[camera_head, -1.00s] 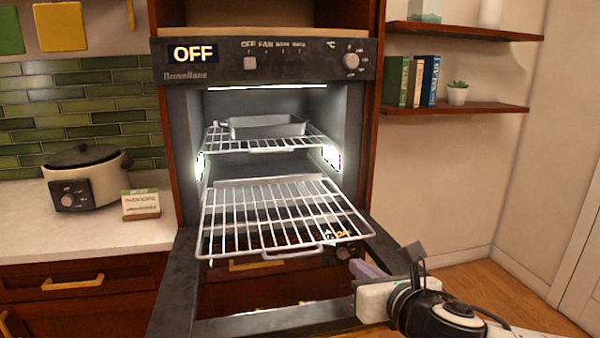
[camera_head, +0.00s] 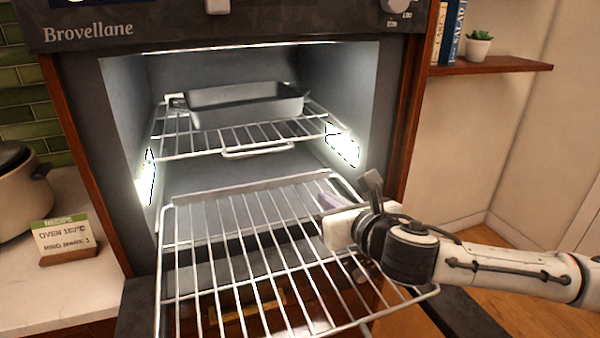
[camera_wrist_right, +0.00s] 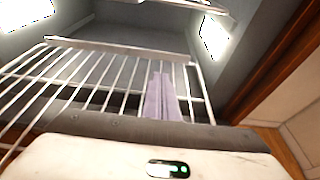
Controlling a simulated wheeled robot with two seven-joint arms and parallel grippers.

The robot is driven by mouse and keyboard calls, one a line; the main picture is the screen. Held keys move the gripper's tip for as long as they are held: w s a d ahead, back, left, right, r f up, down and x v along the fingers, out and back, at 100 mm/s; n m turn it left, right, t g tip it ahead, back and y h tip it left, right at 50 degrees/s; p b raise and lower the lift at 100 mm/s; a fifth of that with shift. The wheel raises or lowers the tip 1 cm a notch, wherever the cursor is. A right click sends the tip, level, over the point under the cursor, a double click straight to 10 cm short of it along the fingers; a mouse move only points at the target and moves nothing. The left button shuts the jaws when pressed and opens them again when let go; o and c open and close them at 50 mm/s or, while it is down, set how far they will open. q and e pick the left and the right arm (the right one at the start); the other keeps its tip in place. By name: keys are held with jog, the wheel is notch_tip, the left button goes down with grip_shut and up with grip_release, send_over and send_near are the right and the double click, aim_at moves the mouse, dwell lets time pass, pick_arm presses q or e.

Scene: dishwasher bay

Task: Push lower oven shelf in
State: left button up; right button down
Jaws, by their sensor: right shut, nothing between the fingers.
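The lower oven shelf (camera_head: 250,245) is a white wire rack pulled far out of the open oven, its front part over the lowered door. In the right wrist view the same lower shelf (camera_wrist_right: 85,75) fills the left and middle. My right gripper (camera_head: 330,202) is shut and empty, over the right side of the lower shelf near the oven mouth. Its pale purple fingers (camera_wrist_right: 162,98) point into the oven in the wrist view. I cannot tell whether they touch the wires. My left gripper is not in view.
The upper shelf (camera_head: 250,138) sits inside the oven with a grey baking tin (camera_head: 243,105) on it. The lowered oven door (camera_head: 465,315) lies under the lower shelf. A recipe card (camera_head: 65,238) and a cooker (camera_head: 18,200) stand on the left counter.

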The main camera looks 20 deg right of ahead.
aim_at(301, 177)
jog(key=x, duration=0.8)
jog(key=r+p+x, duration=0.1)
jog(key=x, duration=0.3)
jog(key=shift+w, duration=0.45)
